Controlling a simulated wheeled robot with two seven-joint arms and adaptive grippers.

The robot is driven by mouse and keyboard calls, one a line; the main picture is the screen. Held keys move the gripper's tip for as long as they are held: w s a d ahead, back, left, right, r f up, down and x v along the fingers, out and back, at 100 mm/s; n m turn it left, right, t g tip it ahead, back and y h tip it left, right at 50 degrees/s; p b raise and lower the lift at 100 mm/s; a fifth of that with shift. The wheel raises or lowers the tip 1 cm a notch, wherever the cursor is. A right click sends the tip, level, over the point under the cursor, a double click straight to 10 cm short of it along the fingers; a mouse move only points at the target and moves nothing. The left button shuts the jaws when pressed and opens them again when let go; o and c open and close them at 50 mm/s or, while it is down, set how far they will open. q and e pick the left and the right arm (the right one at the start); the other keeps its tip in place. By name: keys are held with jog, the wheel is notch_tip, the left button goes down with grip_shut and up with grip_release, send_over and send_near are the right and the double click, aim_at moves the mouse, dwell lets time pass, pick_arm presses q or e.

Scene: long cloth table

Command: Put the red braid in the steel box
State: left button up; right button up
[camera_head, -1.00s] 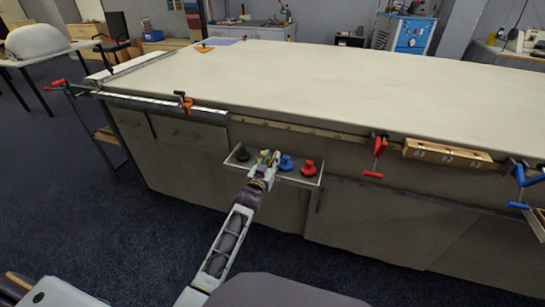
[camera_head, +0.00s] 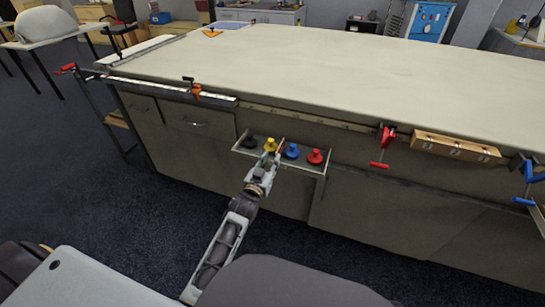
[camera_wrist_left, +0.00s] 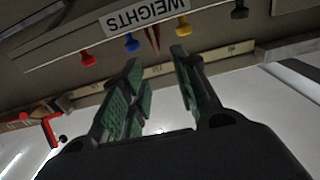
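My left gripper (camera_head: 268,163) is in front of the small weights shelf on the table's near side. In the left wrist view its two green-padded fingers (camera_wrist_left: 158,62) are apart with nothing held between them. A thin reddish strand, probably the red braid (camera_wrist_left: 152,38), shows beyond the fingertips between the blue and yellow weights. In the head view a small reddish streak (camera_head: 281,148) shows there beside the fingers, partly hidden. I cannot make out a steel box in either view. My right gripper is not in view.
The shelf (camera_head: 306,168) holds a black (camera_head: 250,142), a yellow (camera_head: 270,145), a blue (camera_head: 292,151) and a red weight (camera_head: 315,156). A red clamp (camera_head: 383,147) and a wooden block (camera_head: 455,148) are at the table edge to the right. The cloth tabletop (camera_head: 350,75) is mostly clear.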

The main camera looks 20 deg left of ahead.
pick_arm(q)
jog(key=shift+s, duration=0.55)
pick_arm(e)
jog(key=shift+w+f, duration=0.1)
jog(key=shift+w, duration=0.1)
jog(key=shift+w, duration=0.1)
pick_arm(q)
jog(key=s+d+f+g, duration=0.1)
jog(key=s+f+g, duration=1)
jog(key=f, duration=0.8)
jog(key=s+d+f+m+g, duration=0.1)
jog(key=s+f, duration=0.3)
jog(key=s, duration=0.6)
jog(key=s+d+f+m+g, duration=0.1)
jog(key=s+f+g, duration=0.3)
jog(key=s, duration=0.7)
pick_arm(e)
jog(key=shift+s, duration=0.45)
